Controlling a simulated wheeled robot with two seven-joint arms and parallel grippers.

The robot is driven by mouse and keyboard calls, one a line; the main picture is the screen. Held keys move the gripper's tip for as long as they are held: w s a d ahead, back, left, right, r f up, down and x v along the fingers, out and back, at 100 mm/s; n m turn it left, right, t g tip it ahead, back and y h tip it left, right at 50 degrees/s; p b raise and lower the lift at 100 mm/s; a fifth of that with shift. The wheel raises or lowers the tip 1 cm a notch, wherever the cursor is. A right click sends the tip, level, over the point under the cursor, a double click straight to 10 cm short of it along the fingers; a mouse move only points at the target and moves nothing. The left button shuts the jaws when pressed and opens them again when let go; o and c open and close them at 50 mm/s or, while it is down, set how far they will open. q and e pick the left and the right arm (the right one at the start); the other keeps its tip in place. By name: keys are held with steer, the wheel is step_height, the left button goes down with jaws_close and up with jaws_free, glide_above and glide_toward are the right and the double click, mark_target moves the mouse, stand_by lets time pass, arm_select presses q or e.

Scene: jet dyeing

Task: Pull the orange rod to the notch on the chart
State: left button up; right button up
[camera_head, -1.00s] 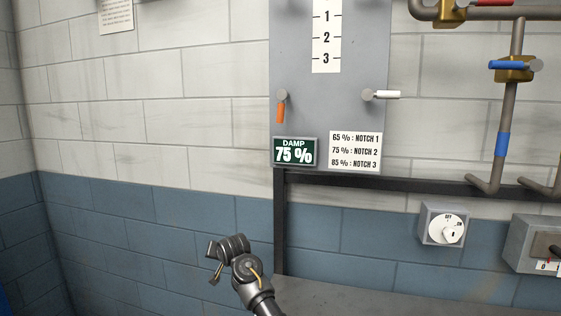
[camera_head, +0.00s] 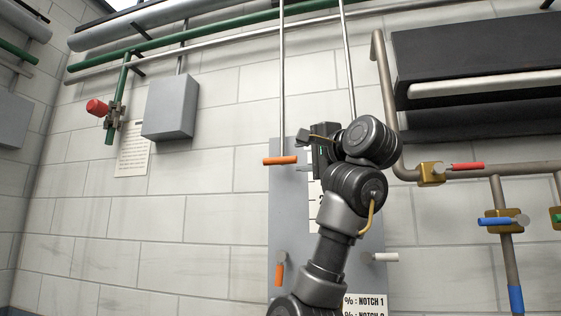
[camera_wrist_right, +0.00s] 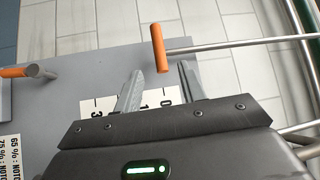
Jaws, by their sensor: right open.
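The orange rod handle (camera_head: 280,160) is a short crossbar at the lower end of a thin vertical steel rod, at the panel's upper left. It also shows in the wrist view (camera_wrist_right: 159,48), just beyond my fingertips and between their lines. My right gripper (camera_head: 303,151) is open and empty, just right of the handle, apart from it; its two fingers show in the wrist view (camera_wrist_right: 160,86). The white number chart (camera_head: 314,205) is mostly hidden behind my right arm; part of it shows in the wrist view (camera_wrist_right: 97,106). My left gripper is not in view.
A lower orange lever (camera_head: 279,274) and a white lever (camera_head: 385,257) stick out of the grey panel (camera_head: 288,220). The notch table (camera_head: 368,302) is partly cut off. Valves with red (camera_head: 467,166) and blue (camera_head: 495,221) handles are at right.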

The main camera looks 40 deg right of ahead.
mark_target(283, 161)
steer(key=p+x, duration=0.7)
steer(key=x, duration=0.4)
steer(key=shift+w+f, duration=0.15)
steer(key=shift+w, duration=0.05)
steer(key=shift+c, duration=0.3)
jaws_close()
